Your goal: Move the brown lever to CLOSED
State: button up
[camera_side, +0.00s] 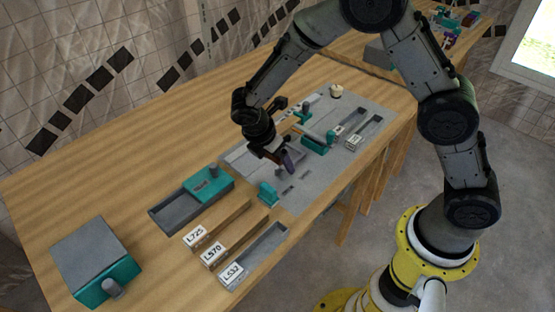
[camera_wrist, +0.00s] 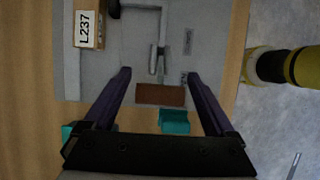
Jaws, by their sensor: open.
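A brown block (camera_wrist: 160,95), which appears to be the brown lever's handle, shows in the wrist view between the fingers of my gripper (camera_wrist: 159,73). It lies across the view, with a finger on either side and gaps to both. A grey bar (camera_wrist: 153,60) stands just beyond it on the grey panel (camera_wrist: 118,50). Two small plates (camera_wrist: 188,42) sit to the right of the bar; their lettering is too small to read. In the side view my gripper (camera_side: 287,161) is open, low over the panel. There the brown block cannot be made out clearly.
A teal block (camera_wrist: 174,121) sits just below the brown block in the wrist view. A box labelled L237 (camera_wrist: 88,28) is at upper left. Trays labelled L725 (camera_side: 196,236) and L532 (camera_side: 233,274) and a grey-teal box (camera_side: 95,260) stand on the wooden table (camera_side: 60,180).

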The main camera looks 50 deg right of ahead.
jog(key=shift+d+f, duration=0.15)
jog(key=shift+f, duration=0.25)
jog(key=shift+c, duration=0.2)
grip_shut()
